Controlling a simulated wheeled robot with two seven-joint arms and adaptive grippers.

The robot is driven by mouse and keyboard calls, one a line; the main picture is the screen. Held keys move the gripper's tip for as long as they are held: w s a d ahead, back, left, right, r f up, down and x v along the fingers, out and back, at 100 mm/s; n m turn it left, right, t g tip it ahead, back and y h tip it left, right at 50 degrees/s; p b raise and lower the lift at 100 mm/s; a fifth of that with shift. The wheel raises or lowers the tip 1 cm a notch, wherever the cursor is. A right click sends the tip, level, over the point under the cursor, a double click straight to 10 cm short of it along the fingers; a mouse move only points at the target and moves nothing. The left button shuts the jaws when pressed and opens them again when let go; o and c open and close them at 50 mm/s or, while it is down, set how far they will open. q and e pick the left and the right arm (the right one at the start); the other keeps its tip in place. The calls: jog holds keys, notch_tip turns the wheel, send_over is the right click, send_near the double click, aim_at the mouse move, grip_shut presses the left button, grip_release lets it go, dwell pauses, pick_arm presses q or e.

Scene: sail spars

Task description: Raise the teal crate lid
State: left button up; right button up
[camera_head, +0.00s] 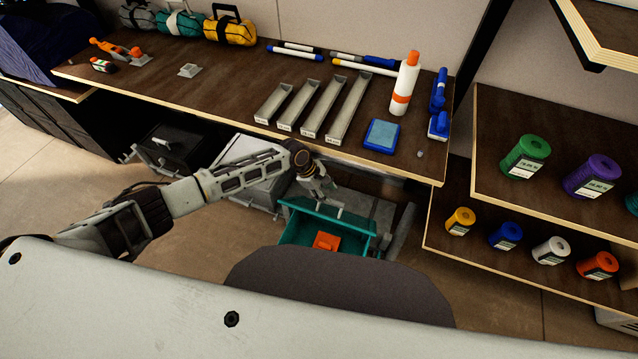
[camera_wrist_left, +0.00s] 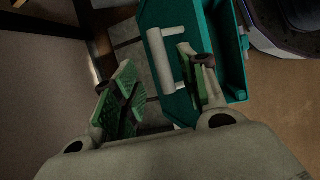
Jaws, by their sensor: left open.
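The teal crate (camera_head: 290,237) stands low under the workbench in the head view, with an orange piece (camera_head: 326,241) at its near part. I cannot tell how far its lid is open. In the left wrist view the teal lid (camera_wrist_left: 178,103) carries a pale bar handle (camera_wrist_left: 159,60). My left gripper (camera_head: 327,196) is above the far side of the crate. In the left wrist view its green-padded fingers (camera_wrist_left: 162,80) are spread and empty, with the handle showing between them, close to the right finger. Contact cannot be told. My right gripper is not in view.
The workbench (camera_head: 220,85) edge is just above and behind my left gripper. A grey cabinet (camera_head: 240,165) stands left of the crate, and shelves with spools (camera_head: 525,155) stand right.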

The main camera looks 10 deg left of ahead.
pick_arm(q)
jog(key=shift+v, duration=2.65)
jog(key=shift+c, duration=0.2)
